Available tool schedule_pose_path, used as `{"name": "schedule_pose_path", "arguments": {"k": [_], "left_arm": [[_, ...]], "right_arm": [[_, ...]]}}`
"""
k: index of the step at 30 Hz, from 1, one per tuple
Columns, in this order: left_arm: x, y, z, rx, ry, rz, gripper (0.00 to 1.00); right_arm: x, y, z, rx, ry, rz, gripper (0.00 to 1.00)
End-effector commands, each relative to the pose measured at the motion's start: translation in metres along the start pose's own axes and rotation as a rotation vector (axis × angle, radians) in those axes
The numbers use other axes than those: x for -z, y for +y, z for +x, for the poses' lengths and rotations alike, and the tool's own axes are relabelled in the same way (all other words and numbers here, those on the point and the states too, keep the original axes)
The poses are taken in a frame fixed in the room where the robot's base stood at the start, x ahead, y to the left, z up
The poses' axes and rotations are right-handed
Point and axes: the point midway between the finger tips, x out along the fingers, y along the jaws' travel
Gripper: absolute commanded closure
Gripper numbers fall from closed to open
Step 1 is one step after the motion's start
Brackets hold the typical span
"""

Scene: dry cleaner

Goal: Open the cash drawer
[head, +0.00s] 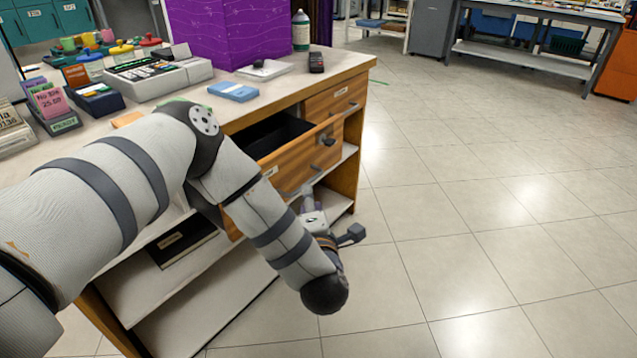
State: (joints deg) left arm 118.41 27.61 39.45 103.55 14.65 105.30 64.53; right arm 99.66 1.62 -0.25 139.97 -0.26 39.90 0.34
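The wooden counter (347,62) has a drawer (300,152) pulled partly out, with a dark, empty-looking inside. I cannot read the labels to tell which is the cash drawer. My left arm reaches in from the left across the counter and bends down in front of the open drawer. My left gripper (308,195) is just below the drawer front, partly hidden by my wrist; its fingers are too unclear to read. My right gripper is out of view.
A card terminal or register (150,75), a blue packet (233,91), a purple box (230,35) and a dark handset (316,62) stand on the counter. Open shelves (205,285) lie below. The tiled floor (450,220) to the right is clear.

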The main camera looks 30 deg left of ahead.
Motion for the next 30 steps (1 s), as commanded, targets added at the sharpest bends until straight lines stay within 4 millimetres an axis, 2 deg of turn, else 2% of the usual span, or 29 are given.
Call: {"name": "schedule_pose_path", "arguments": {"k": [3, 6, 12, 21, 25, 30], "left_arm": [[0.001, -0.001, 0.032, -0.003, 0.003, 0.001, 0.71], [0.001, -0.002, 0.055, 0.0, 0.001, 0.003, 0.71], [0.0, -0.002, 0.082, 0.001, -0.002, 0.003, 0.71], [-0.001, -0.001, 0.086, 0.003, -0.003, 0.004, 0.71], [-0.001, -0.001, 0.086, 0.003, -0.003, 0.004, 1.0], [-0.001, -0.001, 0.086, 0.003, -0.003, 0.004, 1.0]], "right_arm": [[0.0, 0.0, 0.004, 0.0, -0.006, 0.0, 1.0], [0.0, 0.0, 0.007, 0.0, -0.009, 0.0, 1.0], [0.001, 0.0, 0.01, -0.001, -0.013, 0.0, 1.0], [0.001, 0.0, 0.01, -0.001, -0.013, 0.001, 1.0], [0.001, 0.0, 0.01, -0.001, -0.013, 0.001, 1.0], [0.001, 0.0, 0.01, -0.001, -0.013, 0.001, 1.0]]}}
